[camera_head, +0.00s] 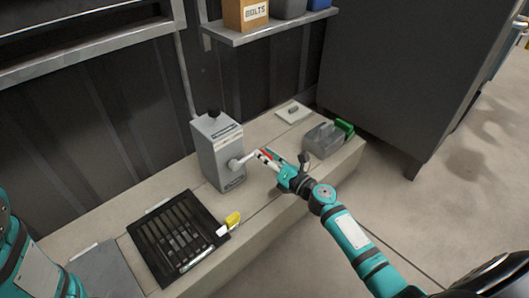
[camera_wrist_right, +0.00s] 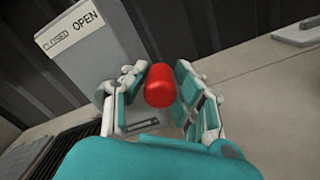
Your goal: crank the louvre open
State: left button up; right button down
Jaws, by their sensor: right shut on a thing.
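The grey crank box (camera_head: 213,158) stands upright on the bench against the dark wall. Its label reads CLOSED and OPEN in the right wrist view (camera_wrist_right: 72,35). A pale crank arm (camera_head: 243,159) comes out of its front side, with a red handle (camera_head: 265,154) at the end. My right gripper (camera_head: 273,162) is shut on the red handle, which shows between the fingers in the right wrist view (camera_wrist_right: 159,86). A dark framed louvre (camera_head: 80,30) is partly in view at upper left; its slat angle cannot be told. My left gripper is out of view.
A black slatted grate (camera_head: 178,240) and a yellow item (camera_head: 232,219) lie on the bench (camera_head: 130,214) left of my right gripper. A grey toolbox (camera_head: 322,140) and a green item (camera_head: 345,127) sit to its right. A shelf (camera_head: 270,31) hangs above. A dark cabinet (camera_head: 405,70) stands right.

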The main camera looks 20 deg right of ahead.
jog(key=shift+f+m, duration=0.4)
jog(key=shift+m, duration=0.1)
jog(key=shift+f, duration=0.1)
jog(key=c, duration=1)
grip_release()
jog(key=shift+s, duration=0.15)
jog(key=v, duration=1.2)
